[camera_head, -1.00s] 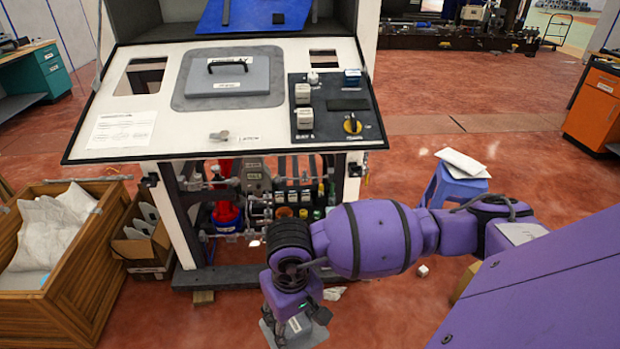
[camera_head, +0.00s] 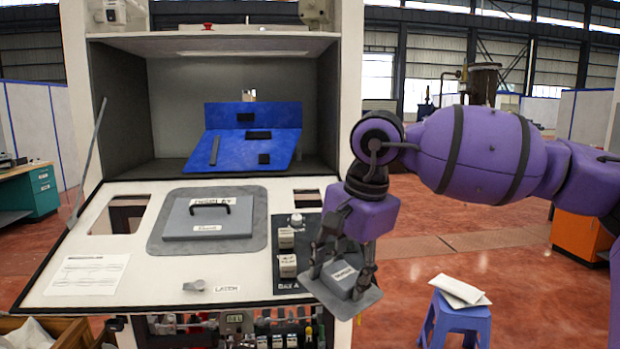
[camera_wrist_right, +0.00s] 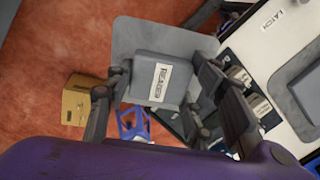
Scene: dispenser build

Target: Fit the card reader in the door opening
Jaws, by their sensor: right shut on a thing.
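The card reader (camera_head: 343,280) is a grey block on a wider flat grey plate, with a white label. My right gripper (camera_head: 345,252) is shut on its block and holds it tilted at the door's lower right corner, partly covering the black control panel. The right wrist view shows the reader (camera_wrist_right: 160,72) between the fingers (camera_wrist_right: 155,105). The door (camera_head: 100,245) is a white, black-edged sloping panel. It has a rectangular opening at upper left (camera_head: 125,215) and a smaller one (camera_head: 308,198) at upper right, near my gripper. My left gripper is out of view.
A grey display cover (camera_head: 210,218) with a handle sits mid-door, with a latch (camera_head: 194,286) below it. The black control panel (camera_head: 290,245) carries knobs and labelled blocks. A blue board (camera_head: 250,140) stands in the cabinet recess. A blue stool (camera_head: 458,325) stands at lower right.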

